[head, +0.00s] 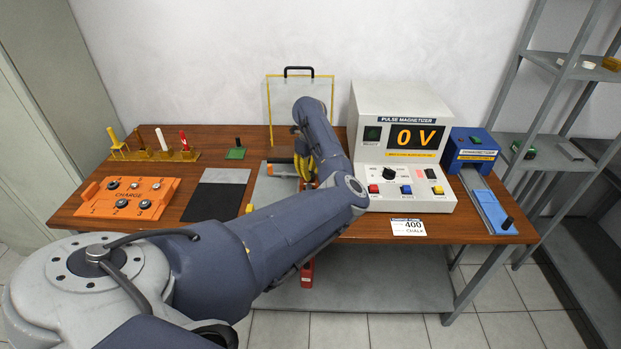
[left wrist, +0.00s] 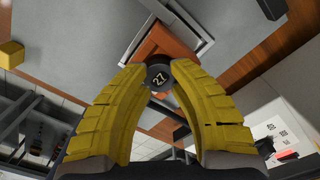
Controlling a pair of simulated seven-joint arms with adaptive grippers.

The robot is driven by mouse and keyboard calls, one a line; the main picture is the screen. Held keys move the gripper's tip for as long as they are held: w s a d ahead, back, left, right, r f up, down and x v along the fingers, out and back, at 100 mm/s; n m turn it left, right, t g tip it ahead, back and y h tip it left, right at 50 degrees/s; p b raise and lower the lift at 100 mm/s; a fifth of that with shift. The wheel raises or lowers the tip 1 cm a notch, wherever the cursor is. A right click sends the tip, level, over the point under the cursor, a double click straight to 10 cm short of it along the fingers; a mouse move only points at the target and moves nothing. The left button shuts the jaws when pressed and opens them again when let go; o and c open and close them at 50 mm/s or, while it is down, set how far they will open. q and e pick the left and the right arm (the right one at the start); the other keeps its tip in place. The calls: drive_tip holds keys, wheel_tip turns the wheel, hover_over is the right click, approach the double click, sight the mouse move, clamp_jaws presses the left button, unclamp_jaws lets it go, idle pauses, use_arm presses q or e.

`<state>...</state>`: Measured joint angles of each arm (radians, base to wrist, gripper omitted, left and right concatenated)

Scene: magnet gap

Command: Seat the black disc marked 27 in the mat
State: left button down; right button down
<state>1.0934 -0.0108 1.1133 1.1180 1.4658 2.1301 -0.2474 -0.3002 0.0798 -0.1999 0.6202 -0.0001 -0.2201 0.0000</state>
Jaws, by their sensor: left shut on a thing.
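My left gripper (head: 304,174) has yellow fingers pointing down over the middle of the table. In the left wrist view its fingertips (left wrist: 158,72) are closed on the black disc marked 27 (left wrist: 158,79), with the number facing the camera. The disc is hidden in the head view. My right gripper is not in view.
An orange CHARGE tray (head: 112,200) with several round pieces lies at the left. The pulse magnetizer (head: 400,135), reading 0 V, stands right of my arm, with a blue device (head: 472,148) beyond it. A rack of upright tools (head: 155,154) stands at the back left.

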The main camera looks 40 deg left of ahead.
use_arm(q)
drive_tip(key=shift+r, duration=2)
